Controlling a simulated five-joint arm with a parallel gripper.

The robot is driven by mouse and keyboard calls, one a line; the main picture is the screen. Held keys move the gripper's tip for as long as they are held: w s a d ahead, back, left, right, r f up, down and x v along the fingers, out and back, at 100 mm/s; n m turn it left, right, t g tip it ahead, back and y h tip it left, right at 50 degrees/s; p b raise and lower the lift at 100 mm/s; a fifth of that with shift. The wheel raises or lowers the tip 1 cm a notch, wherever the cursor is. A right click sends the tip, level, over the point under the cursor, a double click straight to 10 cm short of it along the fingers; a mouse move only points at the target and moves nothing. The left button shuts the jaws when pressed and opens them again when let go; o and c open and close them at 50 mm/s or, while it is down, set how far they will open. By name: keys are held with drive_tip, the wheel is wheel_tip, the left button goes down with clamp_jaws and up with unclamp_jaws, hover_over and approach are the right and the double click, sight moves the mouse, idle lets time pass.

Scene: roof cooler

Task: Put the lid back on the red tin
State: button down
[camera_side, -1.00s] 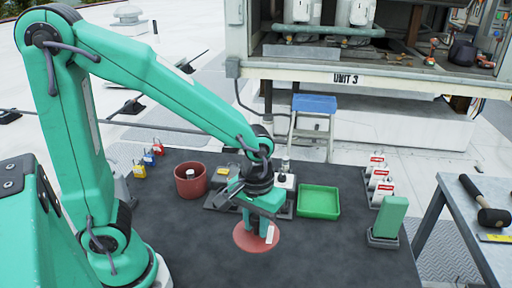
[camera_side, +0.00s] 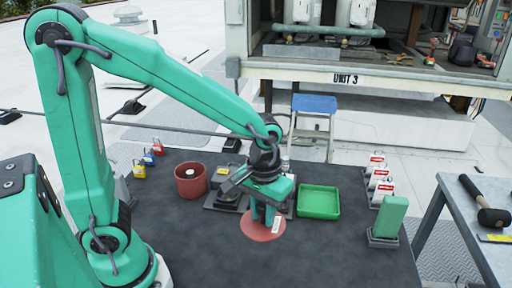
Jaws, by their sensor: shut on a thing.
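The red tin (camera_side: 190,182) stands open on the dark mat, left of my gripper, with a small pale round thing inside it. The round red lid (camera_side: 258,229) is held by my gripper (camera_side: 267,220), which is shut on it. The lid looks tilted and appears to be above the mat, though the exact gap is hard to judge. My gripper is to the right of the tin and nearer the camera.
A green tray (camera_side: 318,203) lies right of my gripper. A dark grey fixture (camera_side: 226,192) sits between tin and tray. The front mat is clear.

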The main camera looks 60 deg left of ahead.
drive_tip(key=w+a+r+m, duration=0.3)
drive_tip(key=w+a+r, duration=0.3)
drive_tip(key=w+a, duration=0.2)
drive_tip(key=shift+w+a+m, duration=0.25)
drive_tip(key=shift+w+m, duration=0.15)
drive_tip(key=shift+w, duration=0.85)
drive_tip(key=shift+a+f, duration=0.1)
drive_tip(key=s+a+f+n, duration=0.1)
drive_tip(key=s+a+n, duration=0.3)
drive_tip(key=a, duration=0.9)
drive_tip(key=s+a+f+n, duration=0.1)
drive_tip(key=s+a+n, duration=0.4)
drive_tip(key=s+a, duration=0.4)
drive_tip(key=a, duration=0.4)
drive_tip(key=shift+s+f, duration=0.15)
drive_tip(key=shift+s, duration=0.2)
drive_tip(key=shift+f, duration=0.15)
drive_tip(key=shift+f, duration=3.25)
drive_tip(key=shift+f, duration=0.7)
